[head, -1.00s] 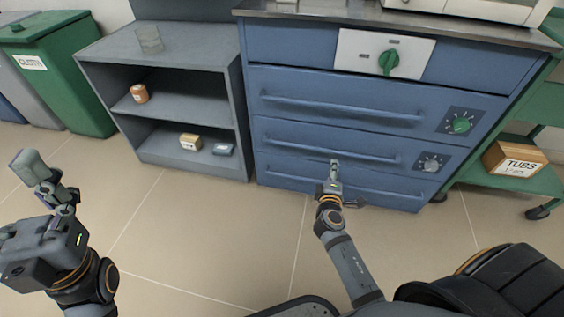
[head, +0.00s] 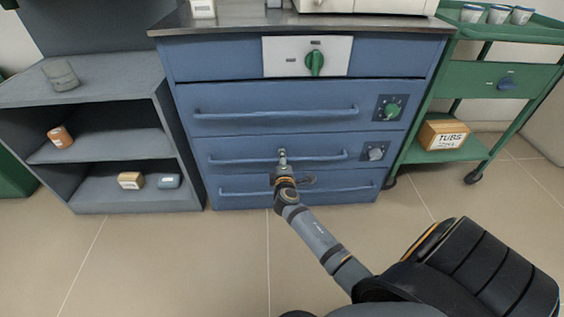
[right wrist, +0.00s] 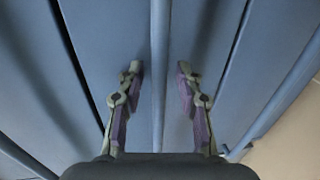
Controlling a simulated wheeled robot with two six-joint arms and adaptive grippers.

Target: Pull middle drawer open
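The blue cabinet has three handled drawers stacked in front of me. The middle drawer (head: 220,146) looks closed, and its long horizontal bar handle (head: 322,158) runs across its front. My right gripper (head: 282,155) is at that handle, near its middle. In the right wrist view, my right gripper (right wrist: 158,82) is open, with one finger on each side of the bar handle (right wrist: 160,45). Both fingers stand apart from the bar, with gaps on each side. My left gripper is not in view.
The upper drawer (head: 220,93) and lower drawer (head: 230,201) look closed. Dials (head: 376,152) sit right of the handles. A grey shelf unit (head: 100,92) stands left, a green trolley (head: 450,158) right. The floor (head: 180,270) before the cabinet is clear.

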